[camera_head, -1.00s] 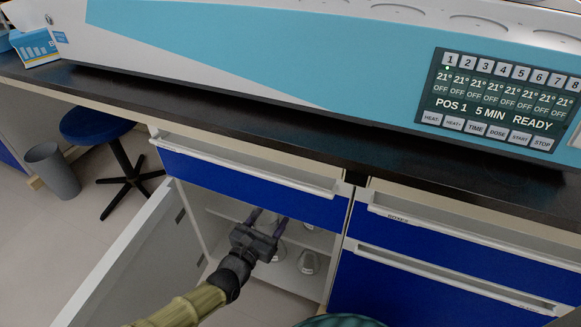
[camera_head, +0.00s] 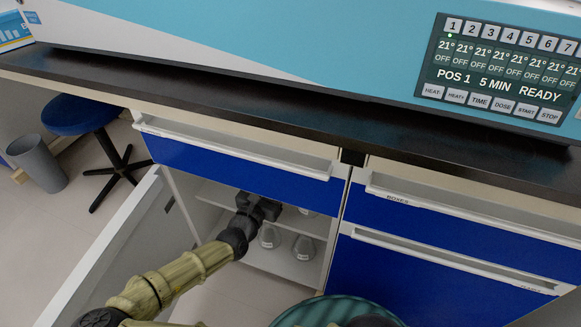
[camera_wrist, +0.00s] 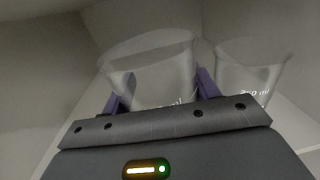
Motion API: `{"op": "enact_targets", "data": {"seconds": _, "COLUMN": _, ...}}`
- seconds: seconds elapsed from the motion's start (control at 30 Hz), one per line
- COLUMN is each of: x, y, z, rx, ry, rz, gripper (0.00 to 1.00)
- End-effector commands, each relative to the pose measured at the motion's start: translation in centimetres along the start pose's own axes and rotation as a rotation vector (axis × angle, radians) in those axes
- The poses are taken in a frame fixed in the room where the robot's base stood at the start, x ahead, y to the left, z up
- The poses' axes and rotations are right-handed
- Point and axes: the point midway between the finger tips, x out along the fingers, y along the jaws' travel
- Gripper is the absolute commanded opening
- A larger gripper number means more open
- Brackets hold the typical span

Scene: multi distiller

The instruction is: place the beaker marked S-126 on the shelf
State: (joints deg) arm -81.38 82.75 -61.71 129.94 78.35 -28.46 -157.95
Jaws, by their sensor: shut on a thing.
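My gripper (camera_head: 262,203) reaches into the open cabinet, at about the height of the middle shelf (camera_head: 316,227). In the wrist view its purple fingers (camera_wrist: 163,92) are on either side of a clear glass beaker (camera_wrist: 155,72) and shut on it. The beaker looks upright; the marking on it is mostly hidden by the gripper body, so I cannot read S-126. I cannot tell whether its base touches the shelf. A second clear beaker (camera_wrist: 250,72) with a volume marking stands close to the right of it. In the head view the held beaker is hidden.
Two flasks (camera_head: 304,247) (camera_head: 270,237) stand on the cabinet floor below my gripper. The cabinet door (camera_head: 120,250) is open to the left. A blue drawer (camera_head: 240,172) hangs just above my gripper. A stool (camera_head: 85,115) and a bin (camera_head: 38,163) are farther left.

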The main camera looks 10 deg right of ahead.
Motion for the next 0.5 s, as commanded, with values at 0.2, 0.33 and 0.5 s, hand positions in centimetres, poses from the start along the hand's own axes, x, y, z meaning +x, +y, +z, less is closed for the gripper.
{"op": "enact_targets", "data": {"seconds": 0.2, "x": 4.6, "y": -0.1, "z": -0.4, "rx": 0.007, "ry": 0.0, "rz": -0.005, "gripper": 0.32}}
{"op": "enact_targets", "data": {"seconds": 0.33, "x": 7.2, "y": -0.1, "z": -0.5, "rx": 0.006, "ry": 0.001, "rz": -0.005, "gripper": 0.32}}
{"op": "enact_targets", "data": {"seconds": 0.5, "x": 10.4, "y": -0.1, "z": -0.4, "rx": 0.007, "ry": 0.0, "rz": -0.004, "gripper": 0.32}}
